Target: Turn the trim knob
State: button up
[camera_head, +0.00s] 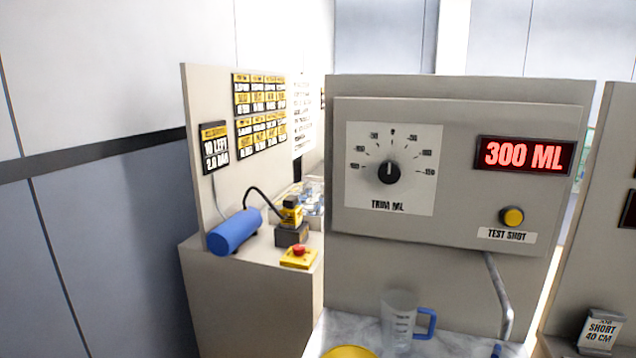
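The trim knob (391,172) is a round black knob with a white pointer line, on a white dial plate (365,195) labelled TRIM ML. Its pointer stands about straight up, toward the top middle mark of the dial. The plate is fixed to the upright grey panel (460,215) right of the picture's middle. A red display (525,156) on the same panel reads 300 ML. Below it sits a yellow button (512,216) over a TEST SHOT label. My gripper does not show in the head view.
A clear jug (398,318) with a blue handle stands on the marbled surface below the panel, with a metal pipe (500,290) to its right. A yellow round thing (349,352) shows at the bottom edge. A side bench (235,290) holds a blue cylinder (235,232) and a red-button box (299,256).

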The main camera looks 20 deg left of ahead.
aim_at(388, 171)
jog(key=u, duration=0.8)
jog(key=k, duration=1.05)
jog(key=u, duration=0.9)
jog(key=i, duration=1.45)
jog(key=z, duration=1.25)
jog(key=i, duration=0.6)
jog(key=z, duration=0.75)
